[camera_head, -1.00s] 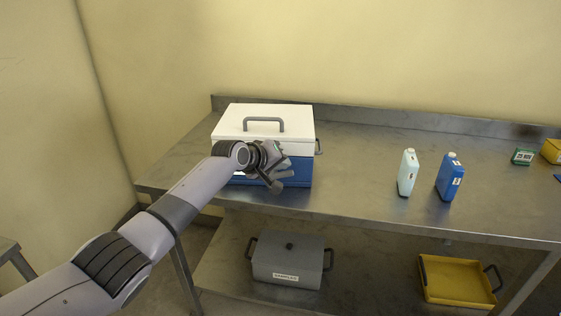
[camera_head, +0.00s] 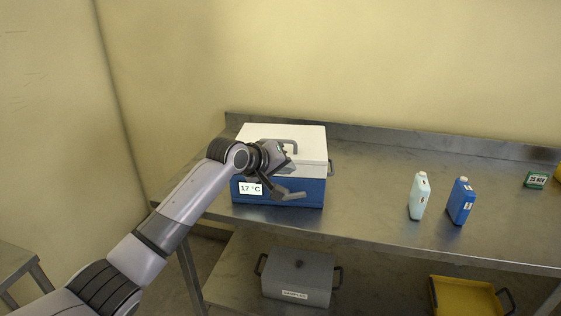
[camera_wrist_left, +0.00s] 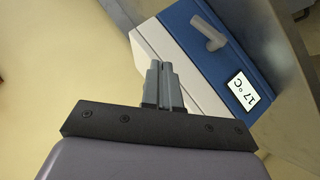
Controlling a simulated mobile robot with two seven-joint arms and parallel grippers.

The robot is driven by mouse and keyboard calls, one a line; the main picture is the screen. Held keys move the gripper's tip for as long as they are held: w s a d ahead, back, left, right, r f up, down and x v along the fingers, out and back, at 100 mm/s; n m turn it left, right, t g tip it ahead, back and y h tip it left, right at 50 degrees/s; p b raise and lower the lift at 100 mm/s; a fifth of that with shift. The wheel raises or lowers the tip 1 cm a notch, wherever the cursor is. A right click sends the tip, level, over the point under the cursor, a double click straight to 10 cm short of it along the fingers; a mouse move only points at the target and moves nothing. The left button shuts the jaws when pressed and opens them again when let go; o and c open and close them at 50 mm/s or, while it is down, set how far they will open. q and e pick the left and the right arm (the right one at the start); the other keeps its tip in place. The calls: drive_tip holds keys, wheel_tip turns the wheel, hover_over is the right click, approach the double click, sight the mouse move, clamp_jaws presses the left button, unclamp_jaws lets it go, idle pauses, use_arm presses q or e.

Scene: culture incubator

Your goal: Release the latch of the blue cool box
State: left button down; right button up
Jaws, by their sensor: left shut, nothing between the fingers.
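The cool box has a blue body (camera_head: 312,192) and a white lid (camera_head: 310,140), which lies shut on it. It stands at the left end of the steel table. A pale grey lever-like latch (camera_head: 290,196) is on the blue front, right of the "17 °C" label (camera_head: 250,188). The latch also shows clear of the fingers in the left wrist view (camera_wrist_left: 208,32). My left gripper (camera_head: 284,156) is in front of the lid, above the latch. Its fingers (camera_wrist_left: 160,72) are shut and empty, pointing towards the white lid. My right gripper is out of view.
A pale bottle (camera_head: 419,196) and a blue bottle (camera_head: 460,201) stand to the right on the table (camera_head: 375,200). A grey lidded box (camera_head: 298,276) and a yellow tray (camera_head: 465,295) are on the lower shelf. The tabletop between cool box and bottles is clear.

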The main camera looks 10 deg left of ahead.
use_arm(q)
drive_tip(key=shift+s+a+r, duration=0.2)
drive_tip(key=shift+s+r, duration=1.35)
drive_tip(key=shift+s, duration=0.1)
